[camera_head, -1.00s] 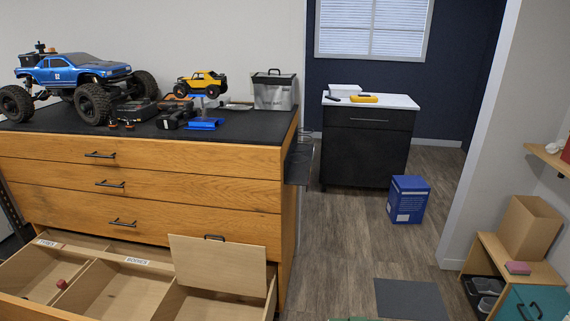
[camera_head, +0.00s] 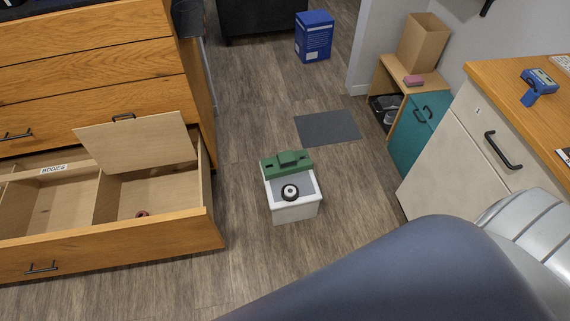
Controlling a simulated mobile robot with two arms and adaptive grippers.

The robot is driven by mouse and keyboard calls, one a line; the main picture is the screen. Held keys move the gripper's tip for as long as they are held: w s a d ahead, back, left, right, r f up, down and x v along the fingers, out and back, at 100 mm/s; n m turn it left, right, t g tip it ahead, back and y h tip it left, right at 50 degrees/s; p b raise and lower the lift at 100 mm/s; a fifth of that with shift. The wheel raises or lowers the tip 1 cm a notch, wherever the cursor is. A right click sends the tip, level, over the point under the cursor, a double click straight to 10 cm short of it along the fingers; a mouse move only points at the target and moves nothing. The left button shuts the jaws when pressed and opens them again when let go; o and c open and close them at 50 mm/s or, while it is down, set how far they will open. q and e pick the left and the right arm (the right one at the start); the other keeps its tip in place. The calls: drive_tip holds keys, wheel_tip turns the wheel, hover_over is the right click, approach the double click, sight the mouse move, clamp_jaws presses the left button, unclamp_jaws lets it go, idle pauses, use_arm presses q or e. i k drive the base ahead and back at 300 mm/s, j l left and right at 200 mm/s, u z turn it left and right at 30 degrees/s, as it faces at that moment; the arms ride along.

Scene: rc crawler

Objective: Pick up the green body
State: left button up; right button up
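A green piece (camera_head: 287,164) is at the back edge of a small white bin (camera_head: 295,213) on the floor, in the middle of the head view. It is blocky, with a raised middle part. I cannot tell whether it is a lid of the bin or a separate body. A dark wheel with a pale hub (camera_head: 290,192) shows inside the bin's opening. Neither of my grippers is in view. A large grey-blue part of my own arm fills the lower right.
An open wooden drawer (camera_head: 111,252) juts out at left, with a "BODIES" label, a tilted wooden panel (camera_head: 138,145) and a small red thing (camera_head: 142,213). A grey mat (camera_head: 327,127) lies behind the bin. A cream cabinet (camera_head: 455,150) stands at right. Floor around the bin is clear.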

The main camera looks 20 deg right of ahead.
sight(289, 162)
drive_tip(key=i+l, duration=0.15)
drive_tip(key=l, duration=0.25)
drive_tip(key=i+l+u, duration=0.1)
drive_tip(key=l, duration=0.25)
drive_tip(key=i+l, duration=0.25)
drive_tip(key=l, duration=0.15)
drive_tip(key=i+l+u, duration=0.1)
drive_tip(key=l, duration=0.3)
drive_tip(key=i+l, duration=0.2)
drive_tip(key=l, duration=0.2)
drive_tip(key=i+l+u, duration=0.1)
drive_tip(key=l, duration=0.35)
